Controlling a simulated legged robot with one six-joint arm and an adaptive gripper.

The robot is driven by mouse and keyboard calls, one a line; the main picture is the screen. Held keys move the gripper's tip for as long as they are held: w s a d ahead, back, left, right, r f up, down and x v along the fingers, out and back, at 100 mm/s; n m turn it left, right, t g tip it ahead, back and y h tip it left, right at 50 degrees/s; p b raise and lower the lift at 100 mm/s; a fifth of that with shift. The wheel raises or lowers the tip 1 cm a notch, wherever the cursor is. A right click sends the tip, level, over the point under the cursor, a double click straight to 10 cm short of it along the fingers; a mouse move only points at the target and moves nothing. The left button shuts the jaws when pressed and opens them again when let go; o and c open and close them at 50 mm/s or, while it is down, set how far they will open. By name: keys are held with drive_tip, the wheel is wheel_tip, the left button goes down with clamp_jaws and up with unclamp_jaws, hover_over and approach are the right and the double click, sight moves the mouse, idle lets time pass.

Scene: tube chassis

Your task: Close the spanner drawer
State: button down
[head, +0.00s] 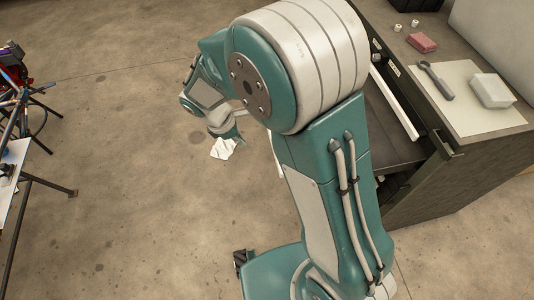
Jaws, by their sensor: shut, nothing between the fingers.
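A drawer (391,138) stands pulled out from the left side of the workshop cabinet (450,172), with its dark grey floor showing. A pale strip (398,105) runs along its far side. My arm covers the drawer's outer part. A thin pale edge (276,156) shows left of my arm; I cannot tell if it is the drawer's front. No spanner shows inside the visible part. My arm reaches up and bends over to the left, its wrist out over the floor beyond the drawer. My gripper's fingers cannot be made out.
On the cabinet top are a grey spanner (437,80) and a pale block (491,90) on a white sheet (470,112), a red block (422,42) and small white pieces. A metal-legged stand (28,170) is at left.

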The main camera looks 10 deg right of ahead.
sight(378, 139)
drive_tip(key=d+f, duration=0.7)
drive_tip(key=f, duration=0.3)
drive_tip(key=shift+d, duration=0.25)
drive_tip(key=d, duration=3.6)
drive_tip(key=shift+d, duration=0.35)
drive_tip(key=shift+w+a, duration=0.1)
